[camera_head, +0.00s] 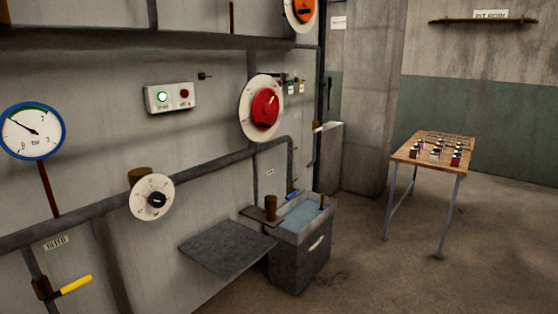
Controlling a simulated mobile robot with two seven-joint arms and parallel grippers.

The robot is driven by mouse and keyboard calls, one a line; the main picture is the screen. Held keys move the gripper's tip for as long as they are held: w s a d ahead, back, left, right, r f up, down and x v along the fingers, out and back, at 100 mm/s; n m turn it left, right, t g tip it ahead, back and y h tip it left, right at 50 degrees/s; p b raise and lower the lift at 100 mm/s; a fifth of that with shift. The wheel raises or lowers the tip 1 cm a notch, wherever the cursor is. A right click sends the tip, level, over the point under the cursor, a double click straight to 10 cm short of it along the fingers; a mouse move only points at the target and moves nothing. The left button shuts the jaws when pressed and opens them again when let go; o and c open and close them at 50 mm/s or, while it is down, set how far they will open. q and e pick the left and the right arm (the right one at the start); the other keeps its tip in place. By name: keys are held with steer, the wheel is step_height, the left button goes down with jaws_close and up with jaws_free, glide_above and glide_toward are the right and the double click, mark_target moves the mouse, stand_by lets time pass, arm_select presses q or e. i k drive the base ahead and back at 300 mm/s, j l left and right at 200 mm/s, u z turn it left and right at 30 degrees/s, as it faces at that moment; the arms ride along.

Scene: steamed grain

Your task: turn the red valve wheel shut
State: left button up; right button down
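The red valve wheel (265,107) is mounted on a round white plate (246,122) on the grey wall, near the middle of the camera_head view. It looks like a solid red knob seen at an angle. I cannot tell how far it is turned. Neither of my grippers shows in this view, and nothing touches the wheel.
A grey shelf (226,246) and water tank (300,257) stick out below the wheel. A wooden table (406,153) stands right; floor between is clear.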

mark_target(265, 108)
steer(key=i+u, duration=0.15)
steer(key=i, duration=0.25)
steer(key=i+l+u, duration=0.2)
steer(key=i, duration=0.2)
steer(key=i+l+u, duration=0.15)
steer(key=i, duration=0.3)
